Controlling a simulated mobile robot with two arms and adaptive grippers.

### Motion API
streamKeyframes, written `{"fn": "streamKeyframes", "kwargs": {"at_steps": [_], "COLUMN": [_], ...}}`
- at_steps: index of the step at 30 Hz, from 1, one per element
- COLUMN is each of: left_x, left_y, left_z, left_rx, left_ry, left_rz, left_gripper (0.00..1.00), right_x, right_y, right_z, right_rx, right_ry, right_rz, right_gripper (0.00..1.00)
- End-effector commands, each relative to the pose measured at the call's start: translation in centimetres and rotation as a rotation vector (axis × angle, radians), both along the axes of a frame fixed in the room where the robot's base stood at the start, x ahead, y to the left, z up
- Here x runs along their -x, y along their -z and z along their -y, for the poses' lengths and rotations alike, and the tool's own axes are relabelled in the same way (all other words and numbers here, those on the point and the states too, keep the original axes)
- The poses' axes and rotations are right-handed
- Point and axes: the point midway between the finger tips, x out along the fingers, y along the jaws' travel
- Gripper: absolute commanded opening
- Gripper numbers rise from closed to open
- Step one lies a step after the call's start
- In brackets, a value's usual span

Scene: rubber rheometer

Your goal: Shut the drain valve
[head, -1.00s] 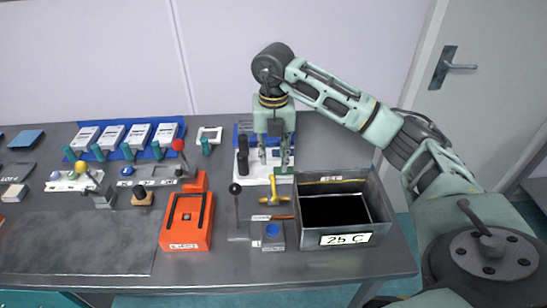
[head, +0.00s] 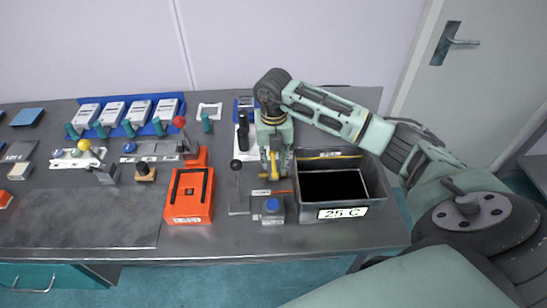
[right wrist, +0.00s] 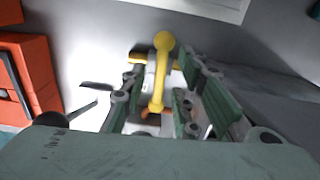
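The drain valve has a yellow lever handle (head: 262,191), partly hidden behind my gripper, just left of the grey tank marked 25 C. In the right wrist view the yellow lever (right wrist: 160,75), with a round knob at its far end, lies between my fingers. My right gripper (head: 271,174) points down over the valve and is open; its two fingers (right wrist: 165,100) stand on either side of the lever with gaps showing. Whether a finger touches it I cannot tell. My left gripper is not in view.
The tank (head: 342,214) stands close at the right. A grey block with a blue button (head: 272,206), a black-knobbed lever (head: 237,180) and an orange box (head: 189,198) are near at the front and left. Black cylinders (head: 243,135) stand behind. Bare bench lies at the left front.

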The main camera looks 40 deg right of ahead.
Motion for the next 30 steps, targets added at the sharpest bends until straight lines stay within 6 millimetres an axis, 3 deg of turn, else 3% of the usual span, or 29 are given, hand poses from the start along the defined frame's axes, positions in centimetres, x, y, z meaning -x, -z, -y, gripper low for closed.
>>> {"fn": "streamKeyframes", "kwargs": {"at_steps": [4, 14, 30], "left_x": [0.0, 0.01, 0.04], "left_y": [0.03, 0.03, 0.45], "left_z": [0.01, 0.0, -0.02], "left_rx": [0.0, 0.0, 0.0], "left_ry": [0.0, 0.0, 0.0], "left_rz": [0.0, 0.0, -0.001], "left_gripper": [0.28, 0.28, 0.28], "right_x": [0.0, -0.04, -0.14], "right_y": [0.01, -0.04, -0.16], "right_z": [-0.01, -0.05, -0.17], "right_rx": [0.0, -0.002, -0.005], "right_ry": [0.0, 0.0, 0.068], "right_rz": [0.0, 0.001, 0.004], "right_gripper": [0.28, 0.0, 0.0]}}
